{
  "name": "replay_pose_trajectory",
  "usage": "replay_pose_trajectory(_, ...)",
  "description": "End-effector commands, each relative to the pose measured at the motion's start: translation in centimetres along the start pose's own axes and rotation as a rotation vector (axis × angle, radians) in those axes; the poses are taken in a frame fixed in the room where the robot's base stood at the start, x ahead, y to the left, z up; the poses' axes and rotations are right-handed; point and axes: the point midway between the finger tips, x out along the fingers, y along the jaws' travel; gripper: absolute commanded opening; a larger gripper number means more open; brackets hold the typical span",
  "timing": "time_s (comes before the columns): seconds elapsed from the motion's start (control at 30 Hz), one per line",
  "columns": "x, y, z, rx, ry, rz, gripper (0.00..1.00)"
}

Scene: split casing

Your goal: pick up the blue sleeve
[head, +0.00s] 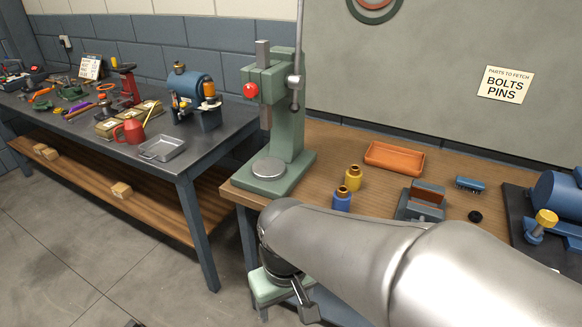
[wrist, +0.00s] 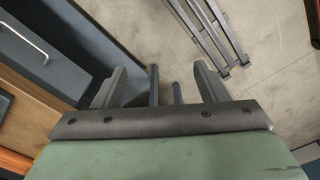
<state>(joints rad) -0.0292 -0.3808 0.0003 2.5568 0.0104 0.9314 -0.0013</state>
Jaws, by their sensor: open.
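The blue sleeve (head: 342,200) is a short upright blue cylinder with a brass-coloured top. It stands on the wooden bench (head: 330,145) near its front edge, just in front of a similar yellow sleeve (head: 353,177). My gripper (head: 284,303) hangs low at the front left of the bench, apart from the blue sleeve and to its lower left in the head view. In the wrist view my gripper (wrist: 160,88) has its fingers spread with nothing between them. The blue sleeve does not show in the wrist view.
A green press (head: 285,125) stands left of the sleeves. An orange tray (head: 394,157) lies behind, and a grey block fixture (head: 421,203) stands to the right. My arm covers the bench's front. The wrist view shows floor (wrist: 275,100) and a handled cabinet front (wrist: 45,60).

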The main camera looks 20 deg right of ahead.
Motion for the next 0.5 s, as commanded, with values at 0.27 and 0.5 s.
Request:
replay_pose_trajectory(0.27,0.0,0.0,0.0,0.001,0.000,0.000,0.74)
replay_pose_trajectory(0.5,-2.5,2.9,-6.3,0.290,-0.030,-0.073,0.74)
